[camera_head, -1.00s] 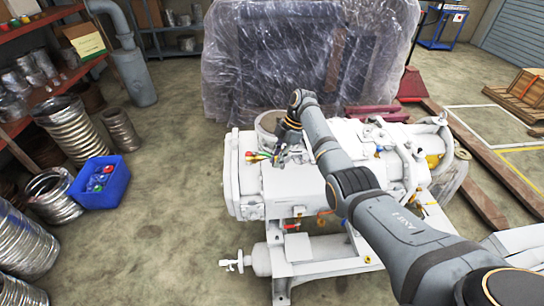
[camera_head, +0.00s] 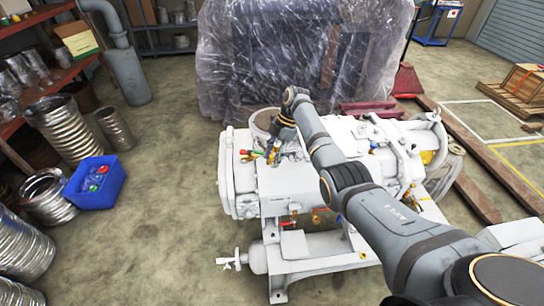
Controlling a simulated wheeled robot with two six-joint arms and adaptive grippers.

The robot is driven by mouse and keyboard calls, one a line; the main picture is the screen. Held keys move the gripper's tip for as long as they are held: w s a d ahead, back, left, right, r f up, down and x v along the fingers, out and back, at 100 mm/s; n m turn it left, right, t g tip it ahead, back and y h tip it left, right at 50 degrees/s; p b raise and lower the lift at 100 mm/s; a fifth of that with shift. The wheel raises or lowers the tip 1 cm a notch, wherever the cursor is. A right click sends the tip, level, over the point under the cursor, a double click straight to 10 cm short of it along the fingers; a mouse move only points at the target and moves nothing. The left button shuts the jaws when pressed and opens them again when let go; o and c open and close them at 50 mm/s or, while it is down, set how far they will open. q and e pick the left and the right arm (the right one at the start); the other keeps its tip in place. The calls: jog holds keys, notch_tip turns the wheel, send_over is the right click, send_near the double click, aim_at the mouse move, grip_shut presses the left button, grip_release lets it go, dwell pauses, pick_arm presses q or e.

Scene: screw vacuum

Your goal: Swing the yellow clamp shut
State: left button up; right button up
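A small yellow part (camera_head: 272,155), which looks like the yellow clamp, is on top of the white pump machine (camera_head: 290,182), near its left end by the round flange (camera_head: 262,120). My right gripper (camera_head: 275,150) points down at the flange area, right at the yellow part. Its fingers are small and dark here, and I cannot tell whether they touch the clamp or are open or shut. Small red and green parts (camera_head: 250,155) sit just left of it. My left gripper is not in view.
A blue bin (camera_head: 95,196) with small coloured items stands on the floor to the left, beside metal ducts (camera_head: 62,128). A plastic-wrapped crate (camera_head: 285,60) stands behind the machine. Floor between bin and machine is clear.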

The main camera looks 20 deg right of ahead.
jog(key=v, duration=1.2)
